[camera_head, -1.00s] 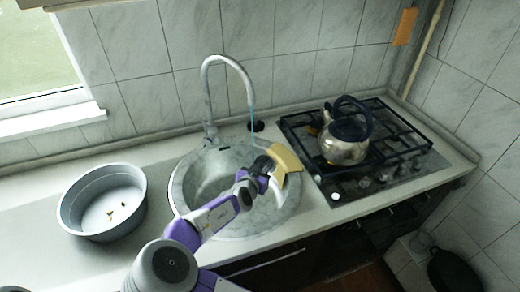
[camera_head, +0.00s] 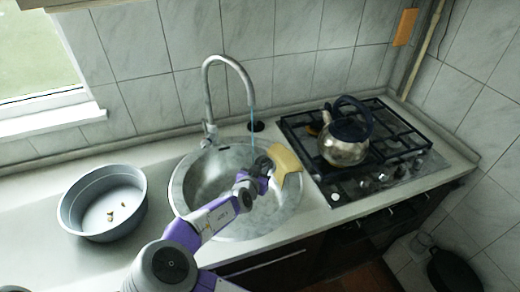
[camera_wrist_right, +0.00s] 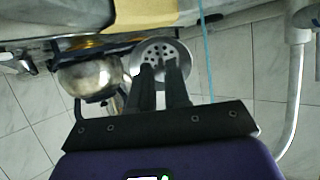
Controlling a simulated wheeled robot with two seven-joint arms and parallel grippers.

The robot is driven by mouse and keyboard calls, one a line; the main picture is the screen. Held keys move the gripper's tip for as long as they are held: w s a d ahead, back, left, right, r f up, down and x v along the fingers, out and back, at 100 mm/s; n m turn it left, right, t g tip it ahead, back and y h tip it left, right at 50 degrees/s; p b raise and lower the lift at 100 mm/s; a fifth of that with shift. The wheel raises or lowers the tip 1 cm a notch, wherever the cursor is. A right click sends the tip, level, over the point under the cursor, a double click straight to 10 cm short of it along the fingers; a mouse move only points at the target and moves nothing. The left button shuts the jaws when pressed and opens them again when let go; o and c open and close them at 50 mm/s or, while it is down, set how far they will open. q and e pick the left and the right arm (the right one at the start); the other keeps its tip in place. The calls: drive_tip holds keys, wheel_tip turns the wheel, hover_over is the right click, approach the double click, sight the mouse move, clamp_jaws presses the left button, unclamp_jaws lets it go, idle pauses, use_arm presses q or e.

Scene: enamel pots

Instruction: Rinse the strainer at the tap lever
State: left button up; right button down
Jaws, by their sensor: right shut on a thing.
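The strainer, a round metal disc with holes (camera_wrist_right: 152,54), shows in the right wrist view between and beyond my right fingertips (camera_wrist_right: 162,70). My right gripper (camera_head: 262,166) is shut on it over the right part of the sink (camera_head: 178,190). In the head view the strainer is too small and covered to make out. The tap (camera_head: 209,95) arches over the sink, with its lever (camera_head: 208,130) at the base. A thin blue water stream (camera_head: 252,112) falls from the spout; in the right wrist view the stream (camera_wrist_right: 207,55) passes just beside the strainer. My left gripper is out of view.
A yellow piece (camera_head: 286,160) lies at the sink's right rim. A grey basin (camera_head: 75,215) with a few small bits stands left on the counter. A kettle (camera_head: 343,150) sits on the black hob (camera_head: 400,165) to the right.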

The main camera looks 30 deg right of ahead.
drive_tip(key=s+a+r+p, duration=0.2)
drive_tip(key=s+r+p, duration=0.2)
idle(0.4)
drive_tip(key=shift+s+a, duration=0.1)
